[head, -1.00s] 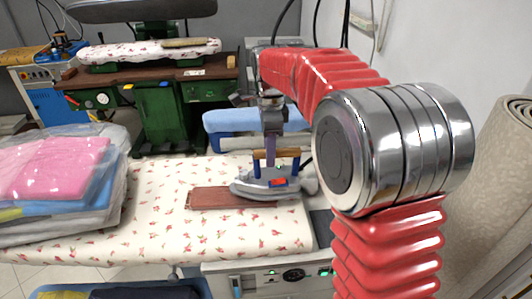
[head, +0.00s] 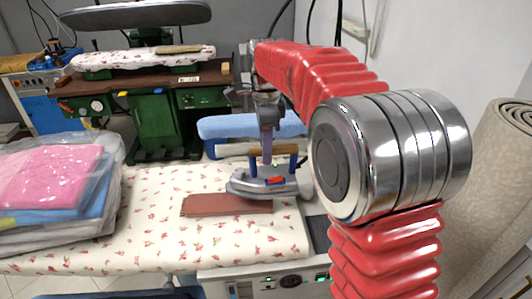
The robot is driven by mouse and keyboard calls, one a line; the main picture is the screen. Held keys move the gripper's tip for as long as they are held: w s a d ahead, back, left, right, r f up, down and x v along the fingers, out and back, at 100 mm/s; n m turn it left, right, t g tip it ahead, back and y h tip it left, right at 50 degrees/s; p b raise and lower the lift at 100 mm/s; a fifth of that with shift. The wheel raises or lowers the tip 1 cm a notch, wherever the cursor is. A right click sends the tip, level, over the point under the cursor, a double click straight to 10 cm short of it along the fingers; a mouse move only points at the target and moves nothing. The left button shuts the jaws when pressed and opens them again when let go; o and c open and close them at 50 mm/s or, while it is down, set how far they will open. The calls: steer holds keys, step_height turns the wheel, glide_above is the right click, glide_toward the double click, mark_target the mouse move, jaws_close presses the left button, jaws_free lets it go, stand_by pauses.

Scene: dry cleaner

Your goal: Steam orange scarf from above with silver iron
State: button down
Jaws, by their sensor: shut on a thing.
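The silver iron (head: 262,186) has blue posts and a wooden handle (head: 273,149). My gripper (head: 267,150) is shut on the handle from above; its fingers are small here and partly merge with the handle. The iron is over the right part of a folded reddish-brown cloth (head: 212,205), the only scarf-like piece on the board, which looks more brown than orange. The cloth lies flat on the floral ironing board (head: 150,226). The iron appears slightly above the cloth, but I cannot tell the exact gap. It hides part of the cloth's far right side.
Plastic-wrapped folded clothes (head: 55,185) lie on the board's left end. A light blue padded form (head: 250,125) stands behind the iron. A green press (head: 155,115) is at the back. A rolled carpet (head: 500,180) stands at right. The board's front middle is clear.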

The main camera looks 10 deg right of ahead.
steer(key=shift+r, duration=1.25)
